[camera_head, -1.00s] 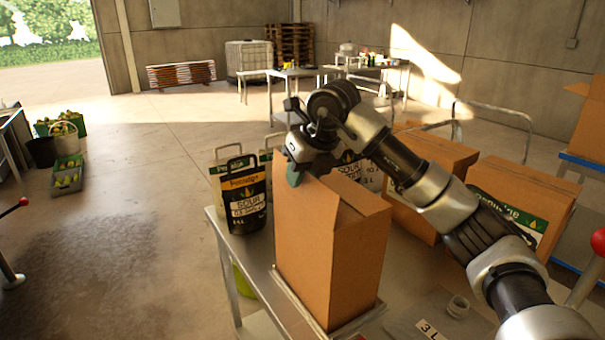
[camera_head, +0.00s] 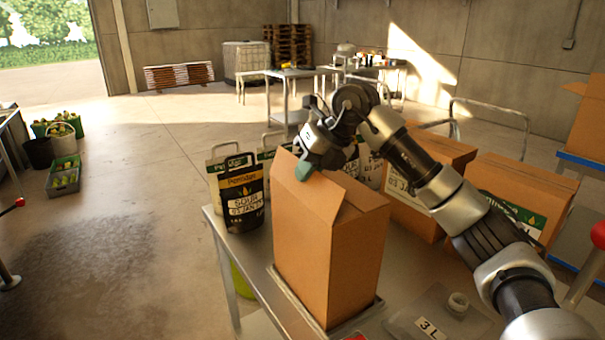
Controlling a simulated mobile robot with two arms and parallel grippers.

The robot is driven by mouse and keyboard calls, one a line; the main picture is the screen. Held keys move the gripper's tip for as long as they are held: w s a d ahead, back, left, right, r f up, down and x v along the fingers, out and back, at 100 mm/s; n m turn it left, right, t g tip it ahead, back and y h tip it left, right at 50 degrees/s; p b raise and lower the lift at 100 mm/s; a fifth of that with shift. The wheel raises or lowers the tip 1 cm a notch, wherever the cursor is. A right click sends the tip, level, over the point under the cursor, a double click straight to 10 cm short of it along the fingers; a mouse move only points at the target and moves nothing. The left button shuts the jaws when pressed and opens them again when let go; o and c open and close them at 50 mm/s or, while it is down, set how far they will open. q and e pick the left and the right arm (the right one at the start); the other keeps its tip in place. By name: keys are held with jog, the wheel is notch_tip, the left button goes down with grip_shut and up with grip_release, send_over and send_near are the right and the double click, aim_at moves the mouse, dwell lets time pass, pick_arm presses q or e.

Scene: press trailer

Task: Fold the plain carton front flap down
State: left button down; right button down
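The plain brown carton (camera_head: 330,252) stands upright on the metal table. A raised flap (camera_head: 302,190) slants up along its left side, and another flap (camera_head: 362,194) lies lower across the right part of the top. My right gripper (camera_head: 304,170) is over the carton's top, with its teal fingertip at the upper edge of the raised flap. It looks to be at or touching the flap, but exact contact is unclear. Its finger gap is hidden by the angle. My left gripper is not in view.
Black and white pouches (camera_head: 240,198) stand left of the carton. Printed cartons (camera_head: 520,200) stand to the right, behind my arm. A translucent jug (camera_head: 440,315) lies at the front right. A red knob (camera_head: 598,235) is at the right edge.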

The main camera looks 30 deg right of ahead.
jog(key=shift+w+d+f+m+y+b, duration=0.15)
jog(key=shift+d+y, duration=0.15)
jog(key=shift+y, duration=0.35)
jog(key=shift+s+d+f+m+y+b, duration=0.15)
jog(key=shift+d+y, duration=0.15)
jog(key=shift+y, duration=0.3)
jog(key=shift+w+d+f+m+y+b, duration=0.15)
jog(key=shift+d+y, duration=0.15)
jog(key=shift+y, duration=0.35)
jog(key=c, duration=1.3)
grip_release()
jog(key=shift+c, duration=0.2)
jog(key=b+v, duration=0.1)
jog(key=v, duration=0.9)
jog(key=shift+d+r, duration=0.25)
